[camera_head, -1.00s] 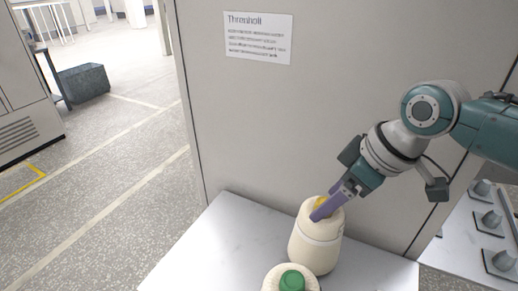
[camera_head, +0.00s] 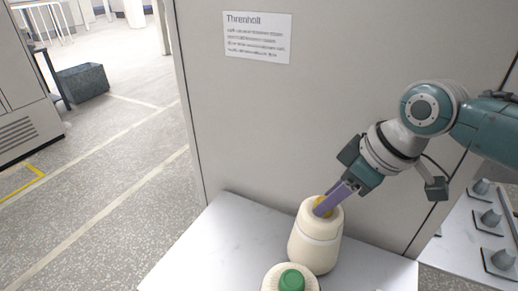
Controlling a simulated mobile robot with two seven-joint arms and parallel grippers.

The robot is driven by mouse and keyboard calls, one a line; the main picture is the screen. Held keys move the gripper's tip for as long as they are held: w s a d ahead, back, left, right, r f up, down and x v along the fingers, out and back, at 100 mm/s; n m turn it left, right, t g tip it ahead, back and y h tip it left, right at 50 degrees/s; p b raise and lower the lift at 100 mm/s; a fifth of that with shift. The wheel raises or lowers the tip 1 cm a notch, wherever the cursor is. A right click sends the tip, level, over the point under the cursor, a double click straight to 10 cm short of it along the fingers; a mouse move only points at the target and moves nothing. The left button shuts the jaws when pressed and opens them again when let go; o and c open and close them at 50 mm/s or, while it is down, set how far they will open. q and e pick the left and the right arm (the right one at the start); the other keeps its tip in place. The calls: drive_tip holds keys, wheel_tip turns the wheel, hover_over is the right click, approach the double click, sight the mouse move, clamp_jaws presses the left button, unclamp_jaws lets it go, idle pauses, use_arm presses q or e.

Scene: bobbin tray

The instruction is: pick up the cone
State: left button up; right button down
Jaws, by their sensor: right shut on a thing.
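My right gripper (camera_head: 324,208) comes in from the upper right, tilted down. A second cream cone with a green top (camera_head: 291,280) stands in front, cut off by the bottom edge of the view. My left gripper is not in view.
A grey panel with a paper notice (camera_head: 258,38) rises right behind the white table (camera_head: 205,255). Grey pegs on dark plates (camera_head: 491,219) stand on a surface at the right. A dark bin (camera_head: 83,83) sits on the floor at the back left. The table's left part is clear.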

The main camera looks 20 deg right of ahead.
idle(0.8)
drive_tip(key=shift+r, duration=0.15)
drive_tip(key=shift+r, duration=0.25)
wheel_tip(320, 180, up, 19)
drive_tip(key=p, duration=0.1)
drive_tip(key=shift+r, duration=0.15)
wheel_tip(320, 180, up, 20)
drive_tip(key=p, duration=2.4)
